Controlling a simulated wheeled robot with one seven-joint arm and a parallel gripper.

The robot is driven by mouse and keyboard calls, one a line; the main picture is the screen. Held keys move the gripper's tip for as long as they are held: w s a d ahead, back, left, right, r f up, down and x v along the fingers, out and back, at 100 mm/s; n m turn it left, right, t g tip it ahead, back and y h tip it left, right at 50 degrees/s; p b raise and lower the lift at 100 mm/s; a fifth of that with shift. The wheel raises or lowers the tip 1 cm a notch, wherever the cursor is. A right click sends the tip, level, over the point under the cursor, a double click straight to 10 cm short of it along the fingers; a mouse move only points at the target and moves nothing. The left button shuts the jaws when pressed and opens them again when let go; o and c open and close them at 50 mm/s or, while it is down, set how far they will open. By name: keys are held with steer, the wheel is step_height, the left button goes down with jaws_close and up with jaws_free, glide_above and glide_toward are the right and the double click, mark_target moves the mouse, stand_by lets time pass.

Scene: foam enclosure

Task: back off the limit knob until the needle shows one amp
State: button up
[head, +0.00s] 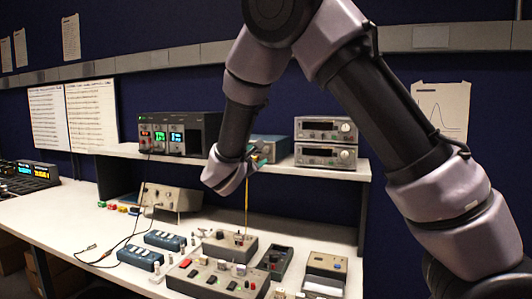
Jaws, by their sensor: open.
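My gripper (254,162) is at the end of the arm, in front of the shelf edge and above the bench; its fingers are small and partly hidden by the wrist, and it is open. A thin yellowish upright line (246,205) shows between it and a grey box (230,248) with small fittings on top. In front of that box is a grey panel (218,281) with several dark knobs and a red part. A beige instrument (172,197) with front controls stands further back. I cannot tell which knob is the limit knob, and no needle is readable.
Blue modules (140,258) and loose leads (100,255) lie at left on the white bench. A dark handheld box (275,262) and a beige-topped unit (326,268) stand at right. The shelf holds a lit power supply (180,134) and stacked instruments (326,142).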

mark_target(266, 150)
steer(key=x, duration=0.7)
steer(key=shift+w, duration=0.3)
jaws_close()
